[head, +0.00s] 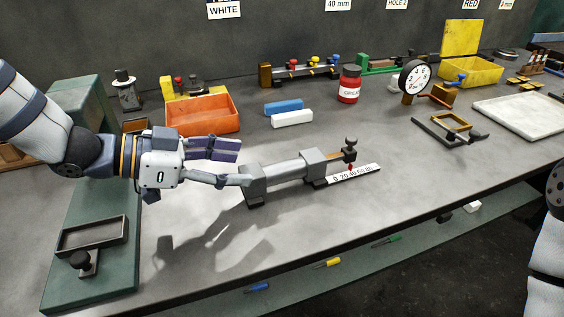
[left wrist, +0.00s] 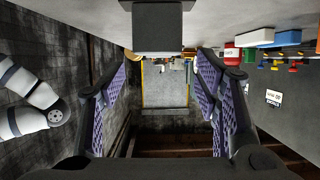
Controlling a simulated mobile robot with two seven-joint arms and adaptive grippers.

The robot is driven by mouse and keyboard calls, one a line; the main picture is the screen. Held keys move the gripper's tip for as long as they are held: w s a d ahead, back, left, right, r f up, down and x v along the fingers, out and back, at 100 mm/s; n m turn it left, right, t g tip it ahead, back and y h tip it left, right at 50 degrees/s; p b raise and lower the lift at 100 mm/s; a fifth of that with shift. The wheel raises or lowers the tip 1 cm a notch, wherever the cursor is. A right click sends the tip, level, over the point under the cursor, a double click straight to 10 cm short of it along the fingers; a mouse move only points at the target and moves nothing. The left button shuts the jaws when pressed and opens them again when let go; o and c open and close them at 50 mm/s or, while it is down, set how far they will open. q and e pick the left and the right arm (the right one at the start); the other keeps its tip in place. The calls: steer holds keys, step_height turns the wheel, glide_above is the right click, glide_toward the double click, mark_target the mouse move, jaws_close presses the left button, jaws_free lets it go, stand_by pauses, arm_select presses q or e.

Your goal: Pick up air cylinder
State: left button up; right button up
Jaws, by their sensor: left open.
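The air cylinder (head: 288,169) is a light grey barrel between two grey end blocks, lying on the grey bench in the middle of the head view. A dark knob and a white printed scale are at its right end. My left gripper (head: 243,165) is open and empty, with its purple-padded fingers pointing right, at the cylinder's left end block. In the left wrist view a dark grey block (left wrist: 157,27), apparently that end block, shows at top centre between the spread fingers (left wrist: 163,62). I cannot tell whether they touch it. My right gripper is out of view.
An orange bin (head: 203,114), blue block (head: 284,106) and white block (head: 292,118) lie behind the cylinder. A red jar (head: 349,84) and dial gauge (head: 414,77) stand further right. A green base (head: 88,279) is at left. The bench in front is clear.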

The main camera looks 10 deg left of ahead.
mark_target(277, 166)
arm_select(q)
steer(key=b+x, duration=0.1)
steer(key=x, duration=0.8)
steer(key=shift+s+d, duration=0.15)
steer(key=shift+d, duration=0.2)
steer(key=shift+r, duration=0.15)
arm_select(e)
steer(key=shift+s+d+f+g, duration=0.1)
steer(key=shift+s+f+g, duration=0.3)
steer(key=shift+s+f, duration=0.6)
arm_select(q)
steer(key=shift+r, duration=0.1)
jaws_close()
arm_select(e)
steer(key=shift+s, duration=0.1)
